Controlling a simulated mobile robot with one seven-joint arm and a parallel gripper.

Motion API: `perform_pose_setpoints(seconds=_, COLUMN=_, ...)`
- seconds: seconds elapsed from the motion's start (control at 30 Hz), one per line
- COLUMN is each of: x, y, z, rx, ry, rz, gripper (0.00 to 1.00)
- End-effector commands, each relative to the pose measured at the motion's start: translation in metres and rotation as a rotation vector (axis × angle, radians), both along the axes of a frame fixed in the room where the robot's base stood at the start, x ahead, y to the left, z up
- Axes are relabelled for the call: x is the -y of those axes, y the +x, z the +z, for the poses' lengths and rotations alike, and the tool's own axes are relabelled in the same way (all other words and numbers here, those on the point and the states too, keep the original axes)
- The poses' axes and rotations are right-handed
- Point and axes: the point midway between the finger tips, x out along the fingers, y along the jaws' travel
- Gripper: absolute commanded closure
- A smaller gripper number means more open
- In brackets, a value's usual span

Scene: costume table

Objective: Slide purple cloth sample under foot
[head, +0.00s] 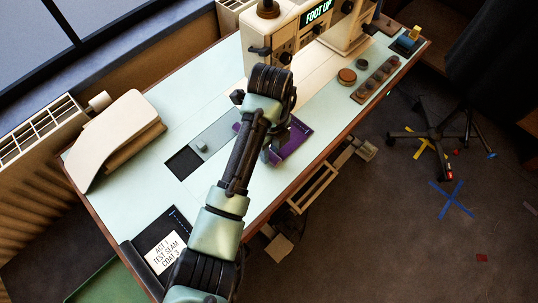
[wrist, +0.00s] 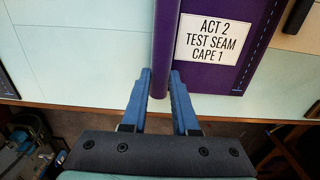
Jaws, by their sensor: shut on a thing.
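The purple cloth sample (head: 297,141) lies on the pale table near its front edge, partly hidden by my arm. In the wrist view the purple sample (wrist: 262,75) carries a white label reading "ACT 2 TEST SEAM CAPE 1" and a dashed line along its right side. My gripper (wrist: 160,82) is shut on the upright purple ridge at the sample's left side. The cream sewing machine (head: 291,53) stands behind it, its display reading "FOOT UP". The presser foot is hidden behind my arm.
A grey slide plate (head: 210,139) with a dark opening lies left of the sample. A black sample (head: 158,250) labelled "ACT 1 TEST SEAM COAT 3" is at the left front. A cream cover (head: 120,135) stands at left. A bobbin tray (head: 376,80) lies at right.

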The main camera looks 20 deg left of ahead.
Motion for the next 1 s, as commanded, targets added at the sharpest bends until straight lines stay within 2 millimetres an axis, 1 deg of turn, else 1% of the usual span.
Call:
perform_pose_setpoints(seconds=0.13, x=-0.003, y=0.011, z=-0.002, rx=0.002, ry=0.002, rz=-0.002, gripper=1.00)
perform_pose_setpoints(seconds=0.5, x=-0.023, y=0.020, z=-0.001, rx=0.002, ry=0.000, rz=0.000, gripper=1.00)
perform_pose_setpoints(seconds=0.7, x=-0.027, y=0.021, z=-0.001, rx=0.002, ry=-0.002, rz=0.000, gripper=1.00)
perform_pose_setpoints(seconds=1.0, x=-0.028, y=0.022, z=0.000, rx=0.002, ry=-0.001, rz=0.000, gripper=1.00)
